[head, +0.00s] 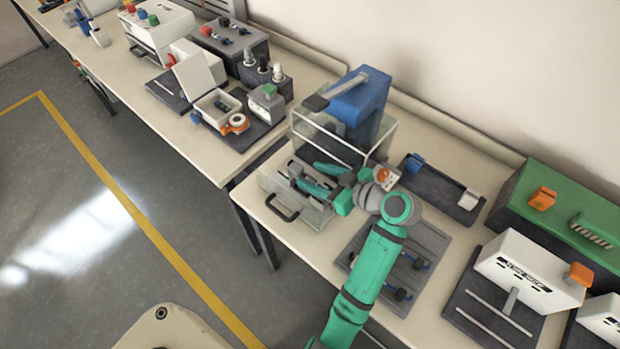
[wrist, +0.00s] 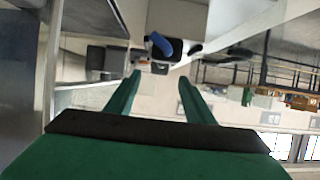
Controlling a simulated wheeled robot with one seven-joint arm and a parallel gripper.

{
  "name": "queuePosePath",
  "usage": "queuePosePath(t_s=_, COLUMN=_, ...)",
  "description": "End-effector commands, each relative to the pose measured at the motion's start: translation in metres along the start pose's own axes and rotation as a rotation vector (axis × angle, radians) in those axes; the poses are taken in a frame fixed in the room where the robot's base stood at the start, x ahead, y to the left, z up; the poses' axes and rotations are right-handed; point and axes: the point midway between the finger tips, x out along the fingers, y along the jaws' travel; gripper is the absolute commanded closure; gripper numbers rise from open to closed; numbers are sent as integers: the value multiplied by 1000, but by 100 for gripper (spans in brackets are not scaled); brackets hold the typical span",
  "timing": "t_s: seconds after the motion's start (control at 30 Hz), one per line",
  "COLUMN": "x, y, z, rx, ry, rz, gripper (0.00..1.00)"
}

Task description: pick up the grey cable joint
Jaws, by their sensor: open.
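My gripper (head: 308,177) is at the clear-walled press, low over its front tray (head: 316,219), pointing left. Its two green fingers stand apart in the wrist view (wrist: 159,77), with nothing seen held between them. I cannot pick out the grey cable joint with certainty. Small grey parts show around the fingertips in the head view, but they are too small and partly covered to name. In the wrist view a dark piece with a blue part (wrist: 160,44) shows beyond the fingertips.
The press has a blue body (head: 362,103) and clear walls behind my gripper. A grey mat (head: 432,238) with blue and black clamps lies under my arm. A white machine (head: 527,270) and a green case (head: 560,215) stand right. Another bench with devices is left, across a gap.

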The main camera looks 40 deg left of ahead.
Motion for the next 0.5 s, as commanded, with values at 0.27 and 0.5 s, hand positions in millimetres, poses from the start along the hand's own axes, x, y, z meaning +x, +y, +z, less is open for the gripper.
queuePosePath(t_s=0.27, x=35, y=0, z=-2, rx=-2, ry=0, rz=-4, gripper=52)
queuePosePath(t_s=0.5, x=37, y=1, z=-2, rx=-1, ry=0, rz=-2, gripper=52)
